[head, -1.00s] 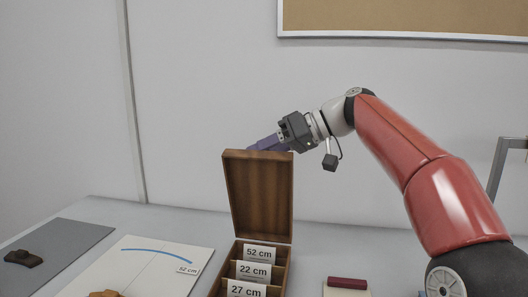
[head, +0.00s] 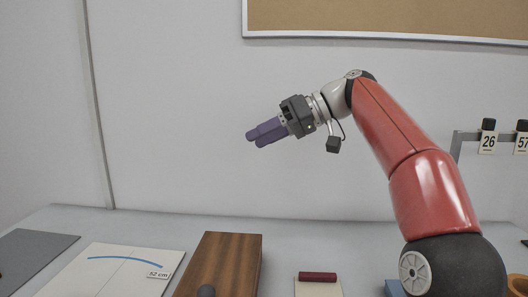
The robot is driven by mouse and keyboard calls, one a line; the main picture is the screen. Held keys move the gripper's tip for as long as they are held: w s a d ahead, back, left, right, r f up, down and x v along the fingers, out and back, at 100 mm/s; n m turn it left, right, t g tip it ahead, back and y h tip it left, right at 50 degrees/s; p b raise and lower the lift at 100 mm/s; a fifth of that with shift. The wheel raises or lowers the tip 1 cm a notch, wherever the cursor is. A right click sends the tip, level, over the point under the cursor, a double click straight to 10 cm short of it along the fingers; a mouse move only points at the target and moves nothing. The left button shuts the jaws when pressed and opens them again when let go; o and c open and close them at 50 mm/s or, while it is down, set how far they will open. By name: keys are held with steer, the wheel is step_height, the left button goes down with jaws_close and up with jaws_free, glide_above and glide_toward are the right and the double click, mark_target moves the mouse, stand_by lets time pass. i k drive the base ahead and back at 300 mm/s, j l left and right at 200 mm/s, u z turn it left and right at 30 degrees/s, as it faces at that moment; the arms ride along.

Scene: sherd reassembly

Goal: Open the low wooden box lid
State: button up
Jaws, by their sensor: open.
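The low wooden box (head: 222,262) stands on the table at the bottom of the head view, cut off by the frame's lower edge. Its brown lid lies flat and shut over it, so the compartments are hidden. A dark round knob (head: 206,291) shows near the lid's front end. My gripper (head: 252,139) is open and empty, with purple fingers pointing left and slightly down. It is high above and behind the box in the picture, apart from the lid.
A dark red bar (head: 317,277) lies on a pale pad to the right. A rack (head: 470,136) with number tags stands at the far right.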

mark_target(222, 264)
steer(key=k, duration=1)
